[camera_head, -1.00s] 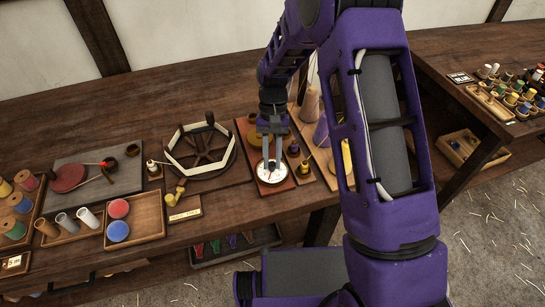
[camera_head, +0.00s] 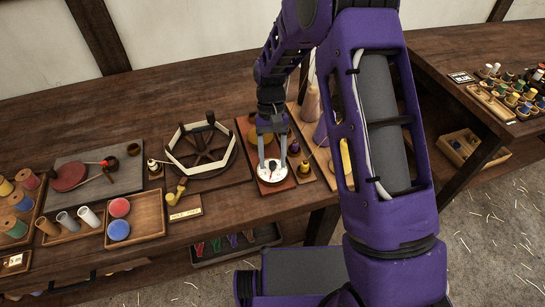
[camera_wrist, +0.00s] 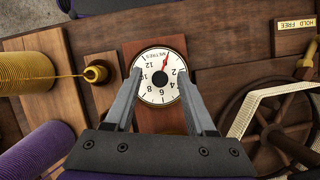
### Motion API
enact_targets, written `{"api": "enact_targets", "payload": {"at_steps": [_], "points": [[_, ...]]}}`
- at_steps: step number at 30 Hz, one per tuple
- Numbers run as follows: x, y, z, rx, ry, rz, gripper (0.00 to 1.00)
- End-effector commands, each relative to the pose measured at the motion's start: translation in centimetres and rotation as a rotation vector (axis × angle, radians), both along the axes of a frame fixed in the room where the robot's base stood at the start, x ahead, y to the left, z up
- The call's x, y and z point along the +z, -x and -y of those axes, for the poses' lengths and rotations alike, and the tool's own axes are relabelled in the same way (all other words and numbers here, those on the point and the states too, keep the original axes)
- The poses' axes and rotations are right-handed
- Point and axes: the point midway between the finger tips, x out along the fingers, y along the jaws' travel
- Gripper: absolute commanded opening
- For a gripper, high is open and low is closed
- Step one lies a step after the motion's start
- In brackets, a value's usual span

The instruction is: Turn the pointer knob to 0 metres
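The round white dial (camera_wrist: 158,77) lies on a reddish-brown board (camera_wrist: 160,122) on the bench. Its face is lettered METRES with even numbers around it. A red pointer (camera_wrist: 166,60) points to the upper right in the wrist view, between the 12 and the 2. No number is legible at its tip. My gripper (camera_wrist: 160,74) is open above the dial, its fingers apart on either side of the face, with nothing between them held. In the head view, my gripper (camera_head: 271,161) is over the dial (camera_head: 271,171); the fingers hide part of it.
A dark spoked wheel with a pale band (camera_head: 202,148) stands left of the dial. Bare bench lies behind.

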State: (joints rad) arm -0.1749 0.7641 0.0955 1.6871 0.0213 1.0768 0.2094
Motion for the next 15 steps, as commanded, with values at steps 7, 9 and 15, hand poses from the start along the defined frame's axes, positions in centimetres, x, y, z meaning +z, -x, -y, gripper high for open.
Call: {"api": "enact_targets", "payload": {"at_steps": [7,9,15], "points": [[0.1,0.0,0.0,-0.001,0.000,0.000,0.55],[0.4,-0.2,0.0,-0.001,-0.001,0.002,0.55],[3.3,-1.4,-0.1,-0.002,-0.002,0.006,0.55]]}}
